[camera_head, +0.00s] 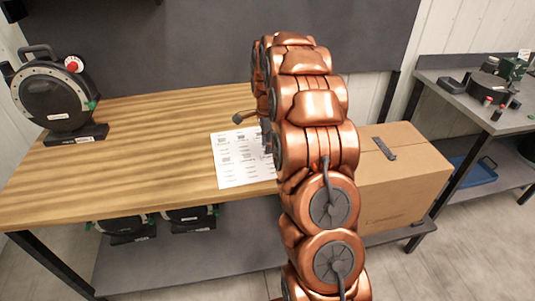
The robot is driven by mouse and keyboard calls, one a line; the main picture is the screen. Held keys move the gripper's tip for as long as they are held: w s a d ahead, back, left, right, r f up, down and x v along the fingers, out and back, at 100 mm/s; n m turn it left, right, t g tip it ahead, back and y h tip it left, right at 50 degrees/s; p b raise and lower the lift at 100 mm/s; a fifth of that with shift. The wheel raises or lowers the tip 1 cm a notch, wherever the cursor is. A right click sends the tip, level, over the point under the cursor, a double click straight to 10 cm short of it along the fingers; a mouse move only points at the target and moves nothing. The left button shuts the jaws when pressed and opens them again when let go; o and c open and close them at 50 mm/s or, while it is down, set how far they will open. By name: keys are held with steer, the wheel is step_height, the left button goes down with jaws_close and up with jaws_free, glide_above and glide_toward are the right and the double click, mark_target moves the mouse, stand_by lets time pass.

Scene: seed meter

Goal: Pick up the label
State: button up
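A white sheet printed with rows of small labels (235,170) lies flat on the wooden tabletop (150,120), left of my arm. Its right part is hidden behind my copper-coloured arm. I cannot tell single labels apart clearly. My gripper (262,128) is mostly hidden behind my arm, at the sheet's far edge. A small dark part sticks out to the left there. I cannot see whether the fingers touch the sheet or hold anything.
A black round seed meter (52,95) with a red knob stands at the table's left end. More black units (125,225) sit on the lower shelf. A cardboard box (400,180) with a small dark device (384,149) stands right of my arm. A grey side bench (465,100) is at right.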

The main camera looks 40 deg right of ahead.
steer(key=shift+f, duration=1.1)
jaws_close()
